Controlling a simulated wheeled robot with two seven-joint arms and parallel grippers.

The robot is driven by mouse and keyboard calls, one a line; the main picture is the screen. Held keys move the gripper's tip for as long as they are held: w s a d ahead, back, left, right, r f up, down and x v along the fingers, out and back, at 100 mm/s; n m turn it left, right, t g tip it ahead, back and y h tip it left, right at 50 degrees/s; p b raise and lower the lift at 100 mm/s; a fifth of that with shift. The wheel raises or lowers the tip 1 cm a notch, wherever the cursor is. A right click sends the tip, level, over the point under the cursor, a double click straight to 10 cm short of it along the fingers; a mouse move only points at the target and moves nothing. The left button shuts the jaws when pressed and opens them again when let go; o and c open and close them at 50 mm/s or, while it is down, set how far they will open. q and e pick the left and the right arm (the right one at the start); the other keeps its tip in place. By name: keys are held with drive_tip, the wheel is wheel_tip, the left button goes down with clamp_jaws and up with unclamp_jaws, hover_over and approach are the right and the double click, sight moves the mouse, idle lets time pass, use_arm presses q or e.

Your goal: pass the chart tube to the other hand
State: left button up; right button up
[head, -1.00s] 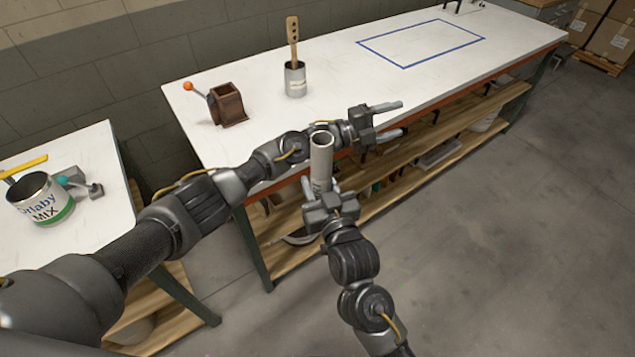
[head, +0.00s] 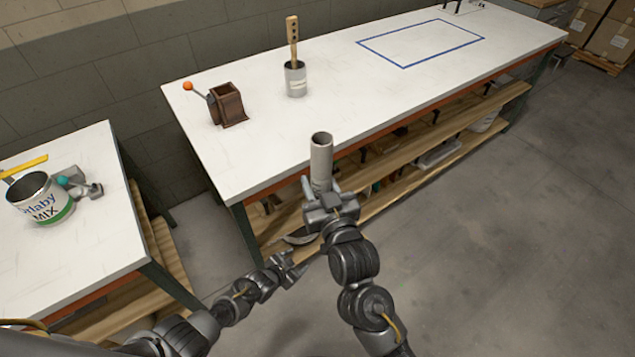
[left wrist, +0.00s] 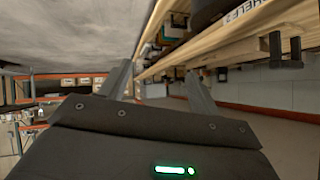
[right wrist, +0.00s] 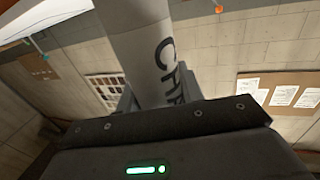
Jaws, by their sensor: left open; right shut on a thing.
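The chart tube (head: 321,162) is a grey-white open-ended cylinder, standing about upright in the head view. My right gripper (head: 325,190) is shut on its lower part and holds it in the air in front of the long bench. In the right wrist view the tube (right wrist: 145,50) rises from between the fingers, with dark letters on its side. My left gripper (head: 292,268) is open and empty, low and to the left of the right arm, apart from the tube. In the left wrist view its two fingers (left wrist: 160,82) are spread with nothing between them.
The long white bench (head: 300,122) bears a brown box with an orange-knobbed lever (head: 227,104), a can with a wooden stick (head: 295,80) and a blue outline. A side table at left holds a labelled mix can (head: 42,200). Shelves lie under the bench; floor at right is clear.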

use_arm(q)
drive_tip(key=s+a+f+n+g+y, duration=0.1)
drive_tip(key=s+a+f, duration=0.25)
drive_tip(key=s, duration=0.35)
drive_tip(key=s+a+f+n+g+y, duration=0.1)
drive_tip(key=s+a+f+n+g, duration=0.1)
drive_tip(key=s+f, duration=0.4)
drive_tip(key=s+a+f+n+g+y, duration=0.1)
drive_tip(key=s+a+f, duration=0.2)
drive_tip(key=s, duration=0.5)
drive_tip(key=s+a+f+n+g+y, duration=0.1)
drive_tip(key=s+a+f+g, duration=0.1)
drive_tip(key=s, duration=0.9)
drive_tip(key=s+a+f+n+g+y, duration=0.1)
drive_tip(key=s+a, duration=0.4)
drive_tip(key=s, duration=0.7)
drive_tip(key=shift+s+f+n+g, duration=0.2)
drive_tip(key=shift+f+n+g, duration=0.2)
drive_tip(key=shift+f+g, duration=0.25)
